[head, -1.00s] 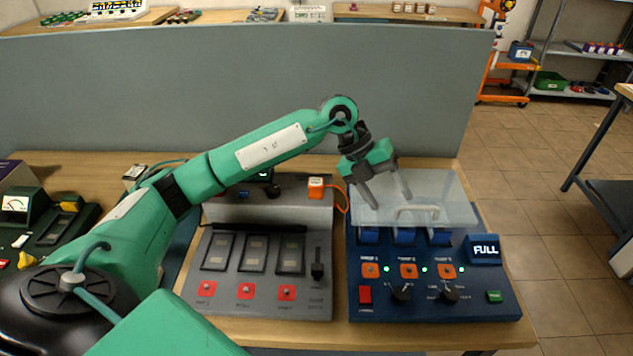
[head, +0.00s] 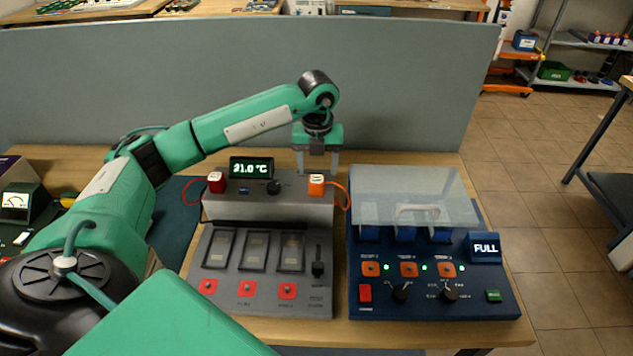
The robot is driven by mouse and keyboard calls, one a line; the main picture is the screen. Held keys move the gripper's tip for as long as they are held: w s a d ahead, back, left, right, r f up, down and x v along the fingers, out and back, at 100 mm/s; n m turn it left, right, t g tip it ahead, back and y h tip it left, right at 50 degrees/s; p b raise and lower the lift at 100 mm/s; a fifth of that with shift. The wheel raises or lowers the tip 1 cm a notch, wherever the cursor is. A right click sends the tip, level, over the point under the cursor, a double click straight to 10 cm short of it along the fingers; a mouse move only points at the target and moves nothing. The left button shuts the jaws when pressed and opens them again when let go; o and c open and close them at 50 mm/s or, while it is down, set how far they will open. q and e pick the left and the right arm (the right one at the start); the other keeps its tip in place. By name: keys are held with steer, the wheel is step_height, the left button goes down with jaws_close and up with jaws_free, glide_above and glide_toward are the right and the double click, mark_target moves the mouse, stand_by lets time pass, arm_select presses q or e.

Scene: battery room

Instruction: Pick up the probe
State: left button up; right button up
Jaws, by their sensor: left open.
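An orange block (head: 316,186) with a white top and an orange cable sits at the right end of the grey console's raised back. A red block (head: 215,182) with a white top and a red cable sits at its left end. Which of the two is the probe I cannot tell. My left gripper (head: 317,171) points down just above and behind the orange block, with its two fingers apart and nothing between them. Whether the fingers touch the block is not clear. My right gripper is not in view.
The grey console (head: 215,310) has a display (head: 251,167) reading about 21.0 °C, a knob and three slots. A blue charger (head: 430,308) with a clear lid (head: 410,190) and a FULL sign stands at the right. A grey partition (head: 420,90) rises behind the table.

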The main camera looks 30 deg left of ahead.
mark_target(316, 179)
arm_select(q)
steer(key=shift+s+f+p, duration=0.1)
steer(key=shift+f+p, duration=0.25)
steer(key=shift+f, duration=0.15)
steer(key=f, duration=0.1)
steer(key=f+p, duration=0.1)
steer(key=f, duration=0.1)
steer(key=f+p, duration=0.1)
steer(key=shift+s+f, duration=0.15)
steer(key=shift+s, duration=0.1)
steer(key=shift+d+f, duration=0.1)
steer(key=shift+f, duration=0.05)
steer(key=c, duration=1.1)
